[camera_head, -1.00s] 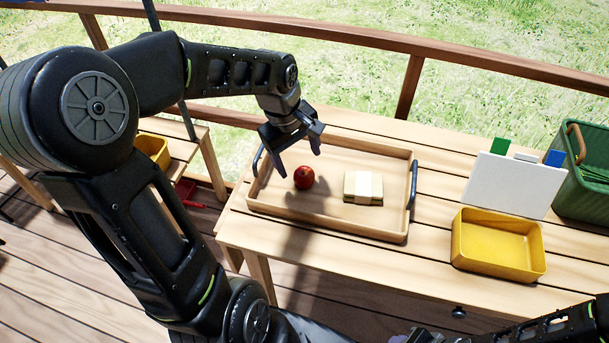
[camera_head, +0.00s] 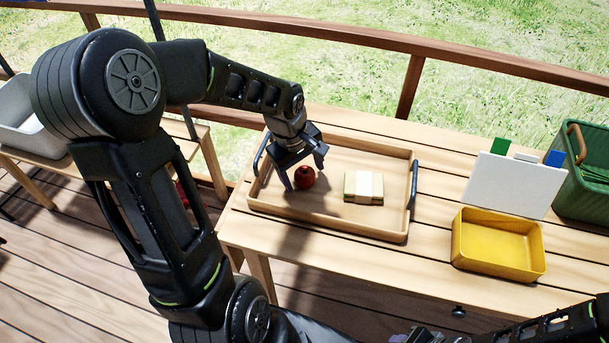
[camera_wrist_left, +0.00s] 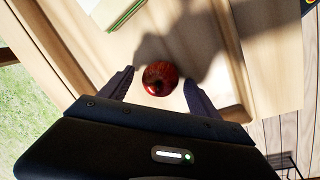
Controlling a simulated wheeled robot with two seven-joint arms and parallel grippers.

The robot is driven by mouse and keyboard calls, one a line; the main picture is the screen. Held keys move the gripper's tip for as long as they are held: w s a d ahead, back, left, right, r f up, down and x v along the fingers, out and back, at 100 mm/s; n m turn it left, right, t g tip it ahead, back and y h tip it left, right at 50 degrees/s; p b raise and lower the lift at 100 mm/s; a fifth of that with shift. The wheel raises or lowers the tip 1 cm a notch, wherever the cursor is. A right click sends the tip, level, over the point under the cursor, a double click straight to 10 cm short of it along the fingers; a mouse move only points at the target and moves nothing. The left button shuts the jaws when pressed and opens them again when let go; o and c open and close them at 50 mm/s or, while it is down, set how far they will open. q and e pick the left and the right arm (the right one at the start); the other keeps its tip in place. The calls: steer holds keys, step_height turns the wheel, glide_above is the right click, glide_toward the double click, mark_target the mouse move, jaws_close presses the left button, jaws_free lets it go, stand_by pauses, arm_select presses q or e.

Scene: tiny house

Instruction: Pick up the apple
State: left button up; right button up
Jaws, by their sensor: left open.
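A red apple (camera_head: 304,177) lies in the left part of a wooden tray (camera_head: 330,222) with dark handles. My left gripper (camera_head: 304,176) is open, low over the tray, with its fingers to either side of the apple in the head view. In the left wrist view the apple (camera_wrist_left: 160,78) shows between the two spread fingers (camera_wrist_left: 158,90), with a gap on each side; I cannot tell whether the fingertips are level with it. My right arm shows at the lower right corner of the head view, but its gripper cannot be made out clearly.
A pale yellow wrapped block (camera_head: 363,187) lies in the tray right of the apple. A yellow bin (camera_head: 497,265), a white board (camera_head: 512,185) and a green basket (camera_head: 585,190) stand to the right on the wooden table (camera_head: 440,150). A grey bin (camera_head: 25,125) is at far left.

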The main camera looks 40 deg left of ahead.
stand_by(0.4)
arm_select(q)
steer(key=c, duration=1.5)
